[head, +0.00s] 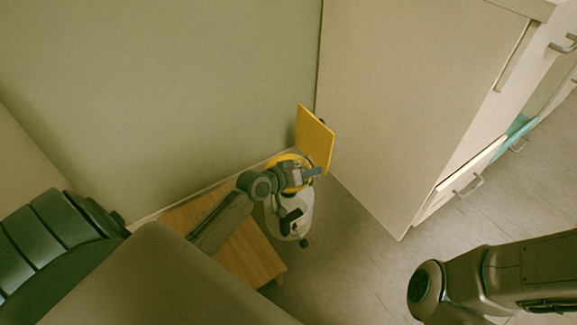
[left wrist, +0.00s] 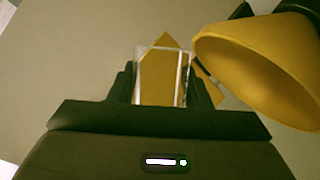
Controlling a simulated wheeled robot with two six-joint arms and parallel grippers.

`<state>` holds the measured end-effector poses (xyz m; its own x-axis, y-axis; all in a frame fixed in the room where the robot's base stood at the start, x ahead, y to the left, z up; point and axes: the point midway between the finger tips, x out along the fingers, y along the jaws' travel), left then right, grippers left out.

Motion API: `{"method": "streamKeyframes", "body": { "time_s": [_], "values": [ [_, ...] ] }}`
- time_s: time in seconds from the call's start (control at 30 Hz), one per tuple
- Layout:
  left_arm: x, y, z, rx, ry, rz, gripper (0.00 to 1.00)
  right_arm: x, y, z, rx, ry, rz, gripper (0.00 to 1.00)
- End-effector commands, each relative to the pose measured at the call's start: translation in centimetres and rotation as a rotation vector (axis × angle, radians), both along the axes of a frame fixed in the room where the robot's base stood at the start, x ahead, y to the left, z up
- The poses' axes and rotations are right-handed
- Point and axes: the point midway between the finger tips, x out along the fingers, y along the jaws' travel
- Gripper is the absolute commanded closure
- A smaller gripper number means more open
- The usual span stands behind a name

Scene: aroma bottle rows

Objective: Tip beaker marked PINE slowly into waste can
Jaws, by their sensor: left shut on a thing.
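My left gripper (head: 305,174) is shut on a clear beaker (left wrist: 185,72), which stands between its fingers in the left wrist view. No label is readable on it, and I cannot tell if it holds liquid. In the head view my left gripper is over the can's rim. In the left wrist view the yellow rim (left wrist: 265,62) is close on the right of the beaker, and yellow shows through the glass. My right gripper is out of view.
A low wooden table (head: 245,255) stands left of the can. A tall pale cabinet (head: 410,100) with handled drawers stands to the right. A wall is behind the can. Grey floor (head: 350,260) is open in front of the cabinet.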

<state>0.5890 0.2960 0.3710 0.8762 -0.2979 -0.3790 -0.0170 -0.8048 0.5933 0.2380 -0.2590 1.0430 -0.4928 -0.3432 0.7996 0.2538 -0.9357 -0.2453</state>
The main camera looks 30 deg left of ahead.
Motion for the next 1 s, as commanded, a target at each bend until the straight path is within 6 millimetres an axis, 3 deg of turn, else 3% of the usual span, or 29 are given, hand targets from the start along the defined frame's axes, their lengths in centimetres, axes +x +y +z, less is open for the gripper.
{"method": "streamKeyframes", "body": {
  "time_s": [0.37,0.77,1.0],
  "values": [
    [0.0,-0.2,0.0,0.04,-0.008,0.0,0.8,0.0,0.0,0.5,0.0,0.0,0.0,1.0],
    [-0.6,-3.3,-1.6,0.457,-0.084,0.0,0.8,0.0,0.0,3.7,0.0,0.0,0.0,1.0],
    [-0.6,-3.5,-2.0,0.515,-0.097,0.0,0.8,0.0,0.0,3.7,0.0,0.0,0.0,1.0]
  ]
}}
